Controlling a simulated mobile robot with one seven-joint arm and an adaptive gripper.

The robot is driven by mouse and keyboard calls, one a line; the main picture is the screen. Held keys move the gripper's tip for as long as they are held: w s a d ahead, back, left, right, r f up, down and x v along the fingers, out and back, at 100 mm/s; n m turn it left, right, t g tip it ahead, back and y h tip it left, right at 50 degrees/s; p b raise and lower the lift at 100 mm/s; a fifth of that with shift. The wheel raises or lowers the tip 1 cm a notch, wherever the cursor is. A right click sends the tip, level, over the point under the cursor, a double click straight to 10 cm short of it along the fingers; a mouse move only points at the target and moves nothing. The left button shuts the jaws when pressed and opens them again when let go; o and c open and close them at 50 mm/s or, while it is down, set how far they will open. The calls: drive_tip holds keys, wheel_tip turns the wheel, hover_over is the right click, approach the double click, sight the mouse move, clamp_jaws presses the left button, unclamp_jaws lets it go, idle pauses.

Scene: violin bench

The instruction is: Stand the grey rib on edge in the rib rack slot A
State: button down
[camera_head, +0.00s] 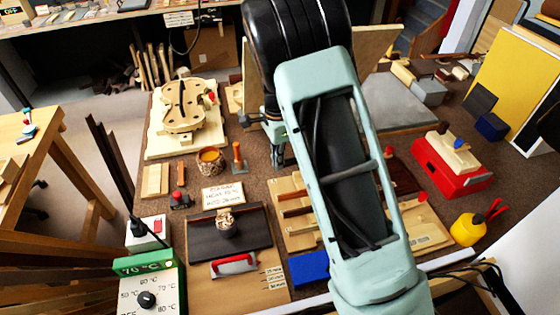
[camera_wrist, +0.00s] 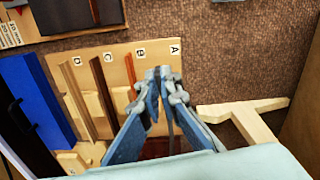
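The pale wooden rib rack (camera_wrist: 115,62) shows in the wrist view with slot labels A to D; it is partly hidden by my arm in the head view (camera_head: 287,186). My gripper (camera_wrist: 158,73) has its fingertips nearly together beside label A, at the slot A end. A thin grey strip, seen edge-on between the fingers, looks like the grey rib (camera_wrist: 171,118); my fingers hide much of it. I cannot tell whether its lower edge touches the slot. My gripper (camera_head: 277,150) also shows in the head view, low over the rack's far side.
Reddish and brown ribs stand in the other slots. A blue block (camera_wrist: 33,103) lies left of the rack, and a pale wooden piece (camera_wrist: 245,115) lies right. The violin body (camera_head: 185,104) is at the back left, a red box (camera_head: 450,175) at right. Brown bench surface is bare above the rack in the wrist view.

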sight(278, 187)
drive_tip(key=shift+f+b, duration=2.9)
drive_tip(key=shift+f, duration=1.45)
drive_tip(key=c, duration=2.1)
unclamp_jaws()
wheel_tip(278, 187, up, 12)
drive_tip(key=shift+r, duration=0.1)
